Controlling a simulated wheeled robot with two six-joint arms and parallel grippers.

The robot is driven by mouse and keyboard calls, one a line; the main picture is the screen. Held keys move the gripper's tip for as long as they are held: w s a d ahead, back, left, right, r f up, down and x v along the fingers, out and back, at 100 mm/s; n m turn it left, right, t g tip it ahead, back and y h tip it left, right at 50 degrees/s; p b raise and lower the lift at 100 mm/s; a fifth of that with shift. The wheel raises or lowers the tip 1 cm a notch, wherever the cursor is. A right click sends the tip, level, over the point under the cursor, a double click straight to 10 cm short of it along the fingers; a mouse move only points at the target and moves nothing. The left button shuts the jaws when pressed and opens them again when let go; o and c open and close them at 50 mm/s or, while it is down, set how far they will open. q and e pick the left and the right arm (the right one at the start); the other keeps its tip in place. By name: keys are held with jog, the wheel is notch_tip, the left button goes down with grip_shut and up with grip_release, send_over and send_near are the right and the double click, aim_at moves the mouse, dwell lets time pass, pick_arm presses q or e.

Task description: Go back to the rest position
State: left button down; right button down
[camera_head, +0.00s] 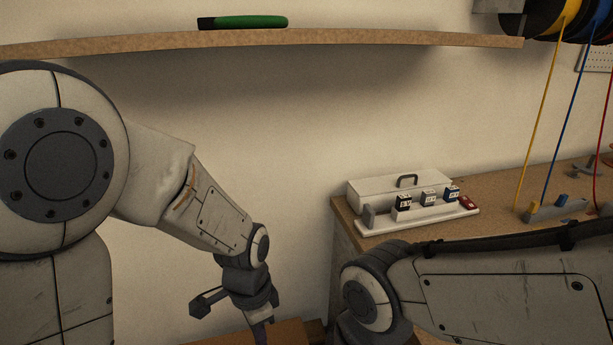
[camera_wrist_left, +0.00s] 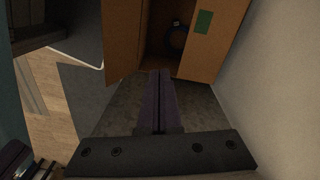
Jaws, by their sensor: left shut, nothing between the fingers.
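My left gripper (camera_head: 261,332) hangs down at the lower middle of the head view, its tip near the bottom edge. In the left wrist view its two purple-grey fingers (camera_wrist_left: 160,76) lie together, with nothing between them. The fingers are in front of an open cardboard box (camera_wrist_left: 228,38). My right arm crosses the lower right of the head view; its gripper is out of the picture.
A dark coil (camera_wrist_left: 177,38) lies in the box. A shelf (camera_head: 400,39) holds a green-handled tool (camera_head: 250,22). A bench (camera_head: 352,235) at right carries a white case (camera_head: 385,190) and a rack (camera_head: 400,223) with small blocks. Spooled wires hang behind.

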pick_arm(q)
jog(key=s+d+r+n, duration=0.4)
jog(key=s+r, duration=0.3)
jog(key=s, duration=0.5)
notch_tip(320, 180, up, 23)
jog(key=p, duration=2.2)
jog(key=shift+s+r+h+p, duration=0.15)
jog(key=shift+s+h+p, duration=0.15)
jog(key=shift+p, duration=0.1)
